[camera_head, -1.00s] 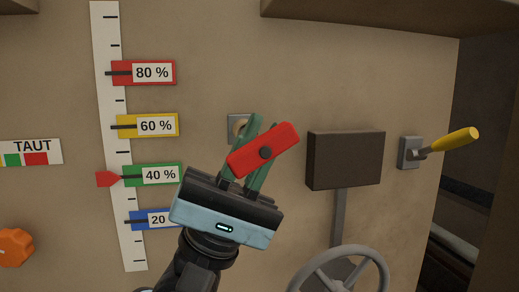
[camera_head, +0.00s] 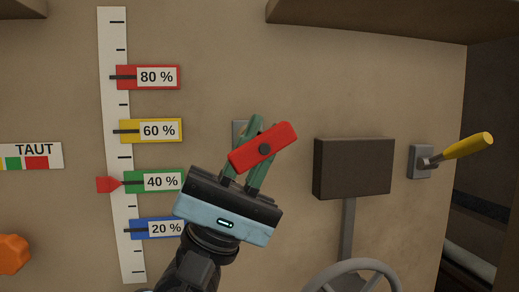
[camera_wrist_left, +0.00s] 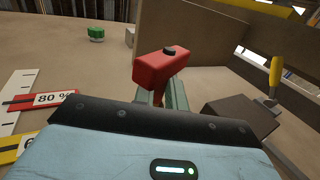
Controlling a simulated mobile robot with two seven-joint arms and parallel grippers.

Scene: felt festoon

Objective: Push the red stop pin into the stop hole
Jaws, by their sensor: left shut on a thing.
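In the left wrist view the red pin (camera_wrist_left: 158,70) stands beyond the gripper body. A small grey plate (camera_head: 238,132) on the wall is mostly covered by the fingers. Its hole is hidden now, and I cannot tell whether the pin touches it. My right gripper is not in view.
A scale strip (camera_head: 118,100) with percent tags runs down the wall at left; a red pointer (camera_head: 107,184) is by 40 %. A dark box (camera_head: 353,167), a handwheel (camera_head: 350,270) and a yellow-handled lever (camera_head: 466,146) are at right. A shelf (camera_head: 370,15) juts out above.

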